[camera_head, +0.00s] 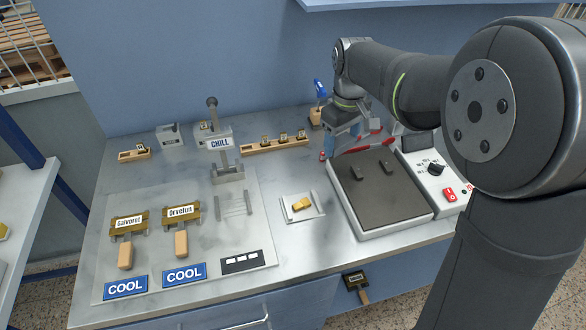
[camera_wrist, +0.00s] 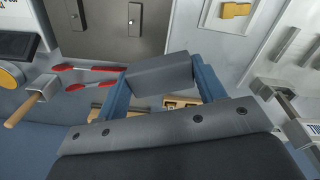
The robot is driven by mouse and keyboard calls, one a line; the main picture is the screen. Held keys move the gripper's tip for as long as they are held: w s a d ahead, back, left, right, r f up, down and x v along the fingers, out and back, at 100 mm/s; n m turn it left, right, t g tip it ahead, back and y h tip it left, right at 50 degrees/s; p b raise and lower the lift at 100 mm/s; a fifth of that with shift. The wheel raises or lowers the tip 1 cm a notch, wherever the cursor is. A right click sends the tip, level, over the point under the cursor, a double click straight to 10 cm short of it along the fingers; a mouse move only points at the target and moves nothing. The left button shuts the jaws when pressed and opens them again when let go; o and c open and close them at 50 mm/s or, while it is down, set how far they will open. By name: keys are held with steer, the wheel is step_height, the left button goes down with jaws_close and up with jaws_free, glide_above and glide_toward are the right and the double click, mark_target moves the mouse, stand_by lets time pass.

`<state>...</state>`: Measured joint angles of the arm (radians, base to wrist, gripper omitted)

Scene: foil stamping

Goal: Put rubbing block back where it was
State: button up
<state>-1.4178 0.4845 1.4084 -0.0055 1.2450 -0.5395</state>
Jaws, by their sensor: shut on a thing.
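In the wrist view, a plain grey block (camera_wrist: 160,75), which looks like the rubbing block, is held between the two blue fingers of my gripper (camera_wrist: 163,83). The fingers touch its two ends and are shut on it. In the head view, my gripper (camera_head: 341,141) is behind the left back corner of the dark-topped hot plate (camera_head: 390,205), near the red-handled tools. The block is hard to make out there, and I cannot tell how high it is above the bench.
Red-handled tools (camera_head: 375,146) lie behind the plate. Two small dark pieces stand on the plate. A white tray (camera_head: 287,213) with a gold piece is left of it. Wooden racks (camera_head: 276,145), the CHILL stand (camera_head: 228,172) and handled type holders (camera_head: 181,243) are farther left.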

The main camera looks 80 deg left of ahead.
glide_above(293, 170)
step_height(293, 170, down, 7)
steer(key=shift+d+r, duration=0.1)
steer(key=shift+d, duration=0.05)
steer(key=shift+f, duration=2.1)
steer(key=shift+f, duration=0.15)
steer(key=o, duration=0.9)
step_height(293, 170, up, 12)
steer(key=shift+r, duration=0.15)
